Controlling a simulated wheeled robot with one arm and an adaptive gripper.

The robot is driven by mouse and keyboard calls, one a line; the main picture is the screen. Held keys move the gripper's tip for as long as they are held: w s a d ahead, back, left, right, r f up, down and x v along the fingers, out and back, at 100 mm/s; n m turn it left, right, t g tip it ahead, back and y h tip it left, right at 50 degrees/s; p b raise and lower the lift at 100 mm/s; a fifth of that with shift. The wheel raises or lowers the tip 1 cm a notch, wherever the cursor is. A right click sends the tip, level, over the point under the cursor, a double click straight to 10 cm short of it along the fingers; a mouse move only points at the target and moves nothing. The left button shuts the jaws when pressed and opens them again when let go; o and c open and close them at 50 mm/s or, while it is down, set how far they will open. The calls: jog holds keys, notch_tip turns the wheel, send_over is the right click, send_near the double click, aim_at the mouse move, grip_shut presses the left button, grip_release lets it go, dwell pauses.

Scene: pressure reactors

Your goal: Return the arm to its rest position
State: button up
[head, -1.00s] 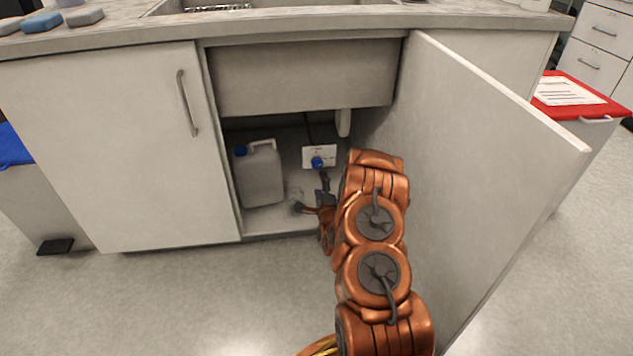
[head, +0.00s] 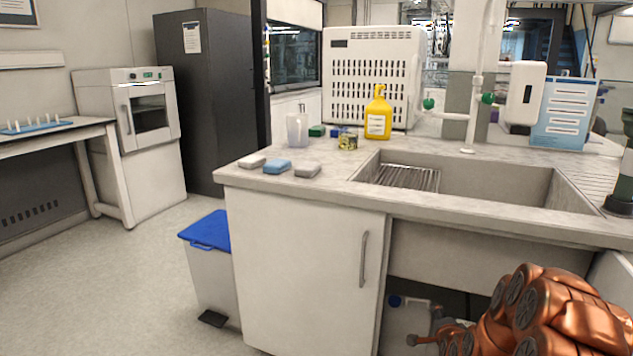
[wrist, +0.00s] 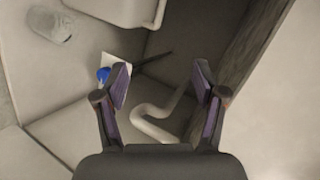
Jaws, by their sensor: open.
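My copper arm (head: 540,315) is at the lower right of the head view, in front of the open space under the sink. My gripper (wrist: 160,85) shows in the wrist view with its two fingers spread apart and nothing between them. The gripper is inside or close to the cabinet; I cannot tell how far. The fingertips are not clear in the head view.
A pale jug (head: 405,328) stands in the cabinet, partly hidden by my arm. The closed cabinet door (head: 300,270) is left of the opening. A blue-lidded bin (head: 207,275) stands beside it. The counter (head: 330,185) runs above. The floor at left is clear.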

jog(key=s+a+r+n+g+y+p, duration=0.1)
jog(key=s+a+r+n+g+p, duration=0.15)
jog(key=s+a+r+p, duration=0.4)
jog(key=s+a+r+n+g+p, duration=0.1)
jog(key=s+r+n+g+p, duration=0.2)
jog(key=r, duration=0.7)
jog(key=s+a+r+n+g+y+p, duration=0.1)
jog(key=s+a+r+n+p, duration=0.3)
jog(key=s+r, duration=0.4)
jog(key=s+a+r+n+g+p, duration=0.2)
jog(key=s+r+n+g+p, duration=0.1)
jog(key=s+r+p, duration=0.6)
jog(key=s+a+r+n+g+p, duration=0.2)
jog(key=s+r+n+g+p, duration=0.2)
jog(key=s+r+p, duration=0.5)
jog(key=s+r, duration=0.4)
jog(key=s, duration=0.3)
jog(key=s+r, duration=0.4)
jog(key=s, duration=0.4)
jog(key=shift+a+g, duration=0.35)
jog(key=shift+a, duration=0.05)
